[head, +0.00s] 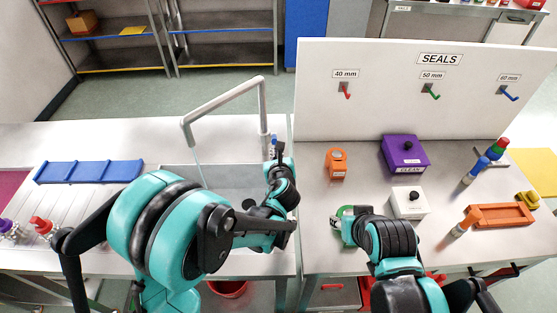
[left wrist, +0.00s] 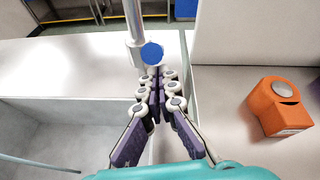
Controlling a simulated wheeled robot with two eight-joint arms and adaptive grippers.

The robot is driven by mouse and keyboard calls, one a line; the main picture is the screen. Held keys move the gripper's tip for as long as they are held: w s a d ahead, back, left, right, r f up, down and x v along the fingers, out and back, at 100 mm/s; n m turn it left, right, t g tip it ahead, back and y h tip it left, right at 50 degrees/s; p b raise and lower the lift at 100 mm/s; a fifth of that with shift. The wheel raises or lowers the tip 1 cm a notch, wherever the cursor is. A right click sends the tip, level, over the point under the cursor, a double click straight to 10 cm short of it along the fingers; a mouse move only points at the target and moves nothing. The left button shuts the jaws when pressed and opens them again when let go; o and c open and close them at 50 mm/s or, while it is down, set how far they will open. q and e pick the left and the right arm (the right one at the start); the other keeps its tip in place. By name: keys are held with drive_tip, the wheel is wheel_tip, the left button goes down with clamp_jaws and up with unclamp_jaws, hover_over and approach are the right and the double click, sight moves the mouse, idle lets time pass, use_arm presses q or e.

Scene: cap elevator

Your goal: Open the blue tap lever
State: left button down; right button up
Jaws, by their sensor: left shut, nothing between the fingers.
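The grey tap (head: 222,100) arches over the sink, and its upright pipe also shows in the left wrist view (left wrist: 134,22). The blue tap lever (head: 274,140) is a small blue piece low beside the pipe. In the left wrist view its round blue end (left wrist: 152,53) faces me. My left gripper (head: 280,150) is at the lever. Its fingertips (left wrist: 157,76) are together and empty, just in front of the blue end; I cannot tell whether they touch it. My right gripper (head: 343,230) is low over the right bench by a green round thing (head: 346,212), its fingers partly hidden.
The sink basin (head: 175,172) lies under the tap. An orange box (head: 337,162), also in the left wrist view (left wrist: 280,105), stands right of the tap. A purple box (head: 405,155) and a white box (head: 410,204) stand farther right. The white SEALS panel (head: 390,105) rises behind.

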use_arm(q)
drive_tip(key=shift+w+r, duration=0.1)
drive_tip(key=shift+w, duration=0.05)
drive_tip(key=shift+r, duration=0.1)
drive_tip(key=shift+w+r+g+p, duration=0.35)
drive_tip(key=shift+r+g+p, duration=0.5)
drive_tip(key=shift+p, duration=0.6)
drive_tip(key=w+r+g+p, duration=0.1)
drive_tip(key=p, duration=0.1)
drive_tip(key=r+g+p, duration=0.1)
drive_tip(key=p, duration=0.1)
drive_tip(key=shift+w+r+g, duration=0.25)
drive_tip(key=shift+w+r, duration=0.05)
drive_tip(key=shift+w, duration=0.05)
drive_tip(key=shift+w+r+g+p, duration=0.35)
drive_tip(key=shift+w+g+p, duration=0.2)
drive_tip(key=shift+g, duration=0.15)
drive_tip(key=shift+w+r, duration=0.3)
drive_tip(key=shift+w, duration=0.25)
drive_tip(key=shift+w+r, duration=0.3)
drive_tip(key=shift+w, duration=0.2)
